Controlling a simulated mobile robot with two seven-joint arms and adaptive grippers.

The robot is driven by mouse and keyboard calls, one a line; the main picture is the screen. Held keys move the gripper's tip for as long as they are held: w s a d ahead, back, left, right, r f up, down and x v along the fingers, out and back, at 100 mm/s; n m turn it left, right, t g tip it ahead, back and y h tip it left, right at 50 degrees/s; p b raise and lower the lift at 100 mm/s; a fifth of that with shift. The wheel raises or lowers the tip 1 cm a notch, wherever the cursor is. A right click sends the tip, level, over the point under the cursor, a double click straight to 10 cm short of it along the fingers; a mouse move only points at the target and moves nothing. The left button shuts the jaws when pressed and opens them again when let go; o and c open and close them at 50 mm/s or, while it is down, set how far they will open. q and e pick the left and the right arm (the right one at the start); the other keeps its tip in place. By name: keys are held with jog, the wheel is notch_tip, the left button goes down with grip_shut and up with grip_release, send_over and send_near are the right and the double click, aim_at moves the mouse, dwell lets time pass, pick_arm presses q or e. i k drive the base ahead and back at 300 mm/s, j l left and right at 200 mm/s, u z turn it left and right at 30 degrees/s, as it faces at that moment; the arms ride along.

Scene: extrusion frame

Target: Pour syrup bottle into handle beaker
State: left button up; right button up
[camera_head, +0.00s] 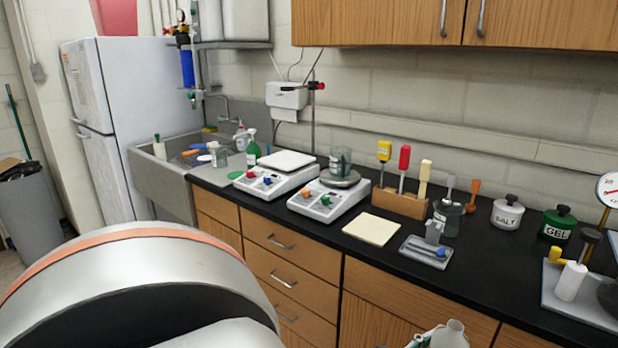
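A green bottle with a white top (253,153) stands upright behind the left hot plate, near the sink; its label is too small to read, so I cannot tell if it is the syrup bottle. A clear glass beaker (340,160) stands on the right hot plate. A dark grey beaker-like vessel (447,218) holding tools stands further right on the counter. I cannot tell which vessel is the handle beaker. A large metal arm link of mine fills the lower left. Neither gripper's fingers can be made out.
The black counter (378,262) holds two hot plates, a cream pad (371,229), a small grey tray (426,252), a wooden tool block (400,203) and SALT (507,212) and GEL (558,226) jars. A sink (172,180) and fridge are at left. Cabinets hang above.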

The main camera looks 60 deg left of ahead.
aim_at(340, 165)
jog(key=i+j+u, duration=0.15)
jog(key=u, duration=1.1)
jog(key=i+u, duration=0.1)
jog(key=i, duration=0.2)
jog(key=i+j+z, duration=0.15)
jog(key=j, duration=0.4)
jog(key=i+j+z, duration=0.2)
jog(key=j, duration=0.35)
jog(key=j+z, duration=0.15)
jog(key=j, duration=0.4)
jog(key=k, duration=0.05)
